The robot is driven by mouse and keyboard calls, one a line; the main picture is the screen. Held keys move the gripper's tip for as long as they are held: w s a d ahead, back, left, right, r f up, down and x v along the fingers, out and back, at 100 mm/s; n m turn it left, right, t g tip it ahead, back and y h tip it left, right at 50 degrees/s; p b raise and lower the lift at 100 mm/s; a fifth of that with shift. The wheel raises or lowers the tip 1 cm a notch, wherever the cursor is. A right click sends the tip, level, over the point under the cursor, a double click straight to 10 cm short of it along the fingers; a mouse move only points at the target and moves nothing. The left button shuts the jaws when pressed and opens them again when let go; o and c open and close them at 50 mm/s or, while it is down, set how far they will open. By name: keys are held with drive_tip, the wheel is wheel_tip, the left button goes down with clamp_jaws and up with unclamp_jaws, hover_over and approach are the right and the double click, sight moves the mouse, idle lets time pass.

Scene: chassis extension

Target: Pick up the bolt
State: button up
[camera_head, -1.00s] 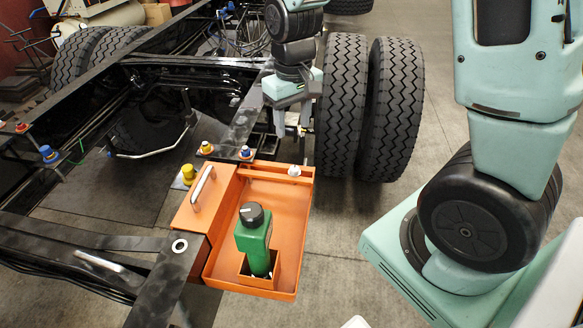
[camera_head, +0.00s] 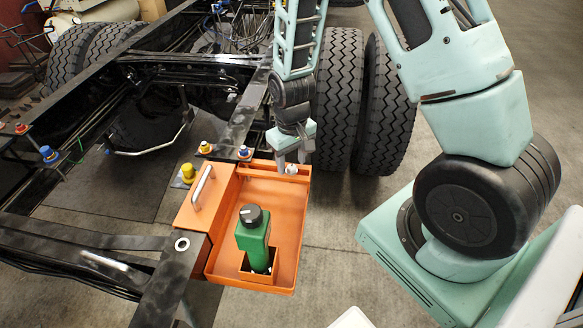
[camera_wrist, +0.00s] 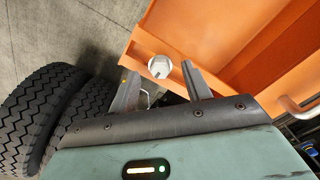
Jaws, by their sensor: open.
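A white bolt (camera_head: 291,169) sits at the far right corner of the orange tray (camera_head: 266,183). In the wrist view the bolt's pale round head (camera_wrist: 160,67) shows against the tray's orange edge. My gripper (camera_head: 292,159) is just above the bolt at the tray's far end. In the wrist view its two fingers (camera_wrist: 158,72) are spread apart, with the bolt head between and slightly beyond their tips. I cannot tell whether either finger touches it. The bolt's lower part is hidden.
A green tool with a black knob (camera_head: 255,238) stands in a holder in the tray. A box with a metal handle (camera_head: 203,188) adjoins it on the left. Blue- and yellow-topped bolts (camera_head: 205,148) line the black chassis. Large tyres (camera_head: 340,100) stand close behind my gripper.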

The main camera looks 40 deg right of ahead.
drive_tip(key=shift+f, duration=0.35)
clamp_jaws()
drive_tip(key=shift+r, duration=0.15)
